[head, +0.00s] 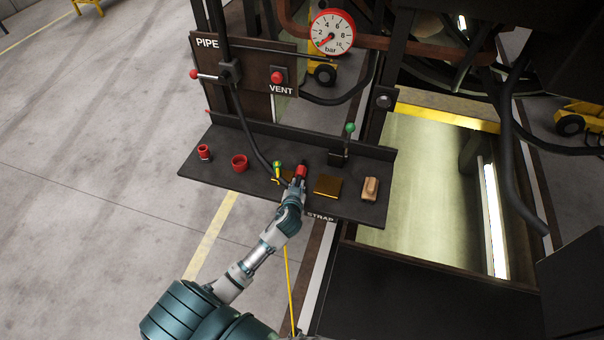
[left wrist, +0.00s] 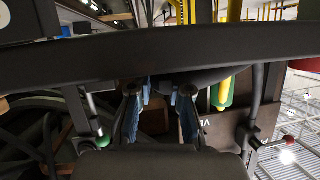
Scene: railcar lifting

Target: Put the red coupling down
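A dark shelf (head: 225,183) carries several small objects. The red coupling (head: 300,171) is at the tip of my left gripper (head: 299,180), over the shelf's middle, with dark parts around it. My left arm reaches it from below. The left wrist view shows my left gripper's blue-padded fingers (left wrist: 167,103) part-way apart; a dark bar crosses in front of their upper ends and no red shows between them. The gripper looks shut on the coupling. I cannot tell whether the coupling touches the shelf. My right gripper is not in view.
On the shelf stand a red cylinder (head: 204,152), a red ring (head: 239,162), a yellow-green item (head: 278,171), a brass-coloured pad (head: 327,186) and a wooden block (head: 371,188). A black hose (head: 246,128) hangs close behind. A green-knobbed lever (head: 350,129) rises at the back right.

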